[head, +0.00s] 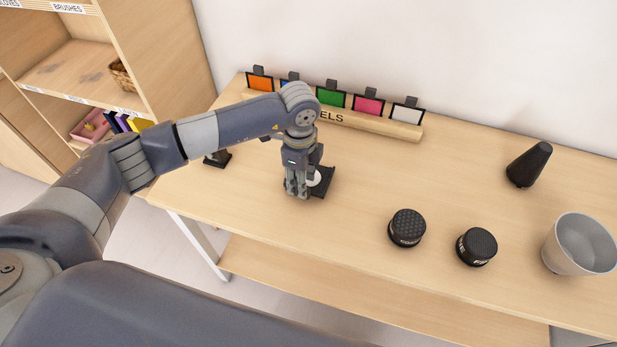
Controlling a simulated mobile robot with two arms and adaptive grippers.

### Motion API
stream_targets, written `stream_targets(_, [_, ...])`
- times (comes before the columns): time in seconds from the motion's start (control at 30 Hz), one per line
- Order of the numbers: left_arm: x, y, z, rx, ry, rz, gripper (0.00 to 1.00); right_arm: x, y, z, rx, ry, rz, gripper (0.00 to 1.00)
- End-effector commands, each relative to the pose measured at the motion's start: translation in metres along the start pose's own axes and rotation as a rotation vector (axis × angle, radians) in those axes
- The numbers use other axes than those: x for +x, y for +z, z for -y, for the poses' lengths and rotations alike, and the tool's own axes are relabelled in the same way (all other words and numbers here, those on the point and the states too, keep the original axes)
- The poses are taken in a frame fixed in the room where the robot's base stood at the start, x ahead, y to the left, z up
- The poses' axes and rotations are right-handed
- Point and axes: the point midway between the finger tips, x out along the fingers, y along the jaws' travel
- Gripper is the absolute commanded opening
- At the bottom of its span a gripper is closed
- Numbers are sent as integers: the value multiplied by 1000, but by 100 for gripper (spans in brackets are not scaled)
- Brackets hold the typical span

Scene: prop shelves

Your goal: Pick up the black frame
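My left gripper (297,188) points down over the left part of the table. Just to its right, partly behind it, is a black piece (326,186) with a flat part on the table, an upright part and a white round spot; it may be the black frame. The fingers overlap its left side in the picture, and I cannot tell whether they touch it or how far apart they are. Another small black object (217,159) stands at the table's left, partly hidden by my arm. My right gripper is out of view.
Behind stands a wooden rack (395,127) of coloured panels with black borders. To the right on the table (480,190) are two black round lids (407,228) (477,247), a black cone (528,165) and a grey bucket (580,246). Shelves (165,60) stand at far left.

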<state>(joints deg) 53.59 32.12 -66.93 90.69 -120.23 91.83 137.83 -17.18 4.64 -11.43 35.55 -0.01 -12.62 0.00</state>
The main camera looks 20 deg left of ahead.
Motion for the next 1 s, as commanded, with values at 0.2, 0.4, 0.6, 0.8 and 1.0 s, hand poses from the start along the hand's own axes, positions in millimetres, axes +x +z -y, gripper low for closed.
stream_targets(0.2, [27,-1,0,0,2,0,36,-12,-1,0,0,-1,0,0])
stream_targets(0.4, [32,-2,1,1,-1,-1,36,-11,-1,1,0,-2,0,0])
stream_targets(0.6, [31,-2,1,1,0,-1,9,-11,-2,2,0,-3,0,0])
stream_targets(0.8, [31,-2,1,1,-1,-2,0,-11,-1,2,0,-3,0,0])
stream_targets(1.0, [30,-2,1,1,-1,-2,0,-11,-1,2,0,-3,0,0])
